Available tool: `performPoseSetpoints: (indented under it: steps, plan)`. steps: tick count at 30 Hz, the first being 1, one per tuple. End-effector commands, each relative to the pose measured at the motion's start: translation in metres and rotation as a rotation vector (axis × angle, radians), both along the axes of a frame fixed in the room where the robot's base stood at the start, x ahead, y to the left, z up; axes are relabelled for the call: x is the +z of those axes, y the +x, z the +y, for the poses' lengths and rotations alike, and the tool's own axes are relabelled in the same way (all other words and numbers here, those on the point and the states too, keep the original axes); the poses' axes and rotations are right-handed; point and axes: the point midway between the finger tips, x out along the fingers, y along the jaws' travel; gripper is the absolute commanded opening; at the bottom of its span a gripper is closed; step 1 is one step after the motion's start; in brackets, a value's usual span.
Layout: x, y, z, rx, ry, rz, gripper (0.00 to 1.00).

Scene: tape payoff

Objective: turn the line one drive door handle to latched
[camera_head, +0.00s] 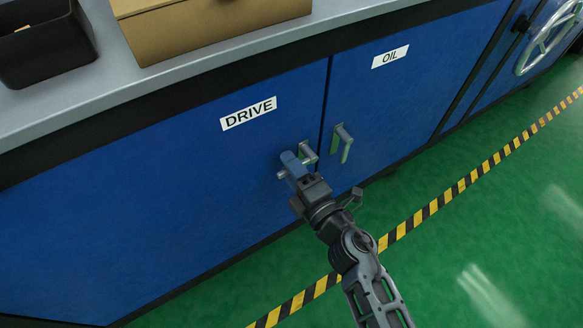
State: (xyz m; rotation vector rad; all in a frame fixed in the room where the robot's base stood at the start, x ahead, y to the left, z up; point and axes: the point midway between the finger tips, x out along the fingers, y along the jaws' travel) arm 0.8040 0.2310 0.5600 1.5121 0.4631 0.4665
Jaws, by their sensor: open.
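The blue DRIVE door (140,180) is a wide flat panel with a white label reading DRIVE. Its metal handle (309,151) sits near the door's right edge, below and to the right of the label. My gripper (297,163) is open right at this handle, reaching up from the lower right. It hides the handle's lower left part. I cannot tell whether the fingers touch the handle or straddle it, nor exactly how the handle is turned.
The OIL door (400,90) to the right has a similar handle (343,143) pointing down, close to my gripper. A handwheel (549,40) is at the far right. A cardboard box (210,25) and black bin (42,50) stand on the countertop. The green floor (480,230) is clear.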

Motion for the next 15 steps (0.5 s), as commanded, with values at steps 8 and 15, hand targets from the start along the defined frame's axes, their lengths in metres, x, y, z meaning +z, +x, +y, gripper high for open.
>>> performPoseSetpoints:
  steps: [8,15]
  plan:
    - [0.0003,0.0009,0.0007,0.0,0.0,0.0,0.41]
    - [0.0003,0.0007,0.0006,0.0,0.0,0.0,0.18]
